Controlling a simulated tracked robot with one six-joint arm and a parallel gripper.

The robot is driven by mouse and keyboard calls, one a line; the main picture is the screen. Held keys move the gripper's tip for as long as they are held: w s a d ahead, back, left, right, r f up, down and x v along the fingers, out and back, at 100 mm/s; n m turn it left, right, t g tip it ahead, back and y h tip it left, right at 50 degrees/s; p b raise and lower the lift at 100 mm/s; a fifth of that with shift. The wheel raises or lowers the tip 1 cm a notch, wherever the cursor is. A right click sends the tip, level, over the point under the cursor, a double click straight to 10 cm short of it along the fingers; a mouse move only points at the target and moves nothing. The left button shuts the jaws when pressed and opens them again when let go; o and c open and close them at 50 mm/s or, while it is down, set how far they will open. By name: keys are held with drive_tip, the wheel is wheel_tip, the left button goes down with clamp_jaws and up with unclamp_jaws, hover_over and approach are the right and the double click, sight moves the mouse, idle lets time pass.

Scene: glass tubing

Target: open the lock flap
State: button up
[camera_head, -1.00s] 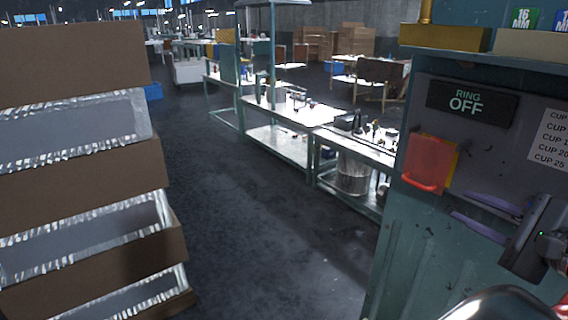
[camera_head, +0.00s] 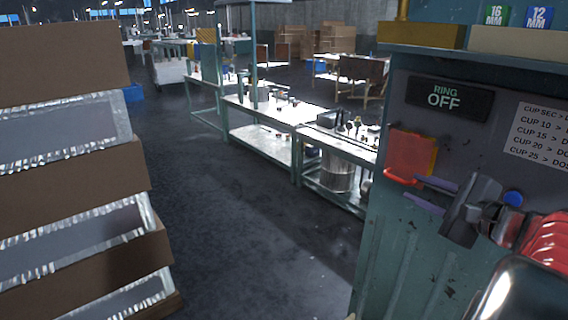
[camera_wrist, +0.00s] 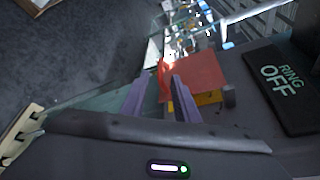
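My gripper (camera_head: 412,188) has two purple fingers, spread apart and empty, pointing left at the flap's lower edge. In the wrist view the flap (camera_wrist: 203,72) lies just ahead, mostly behind the right finger, and its near edge shows between the fingertips of my gripper (camera_wrist: 160,80). I cannot tell whether a finger touches it.
The "RING OFF" display (camera_head: 445,98) and a cup table sign (camera_head: 541,136) are on the panel. A blue button (camera_head: 513,198) shows behind my arm. A stack of brown boxes (camera_head: 65,65) stands at left. The floor between is clear.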

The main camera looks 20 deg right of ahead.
sight(402, 183)
drive_tip(key=shift+x, duration=2.85)
drive_tip(key=shift+c, duration=0.5)
clamp_jaws()
drive_tip(key=shift+f, duration=0.1)
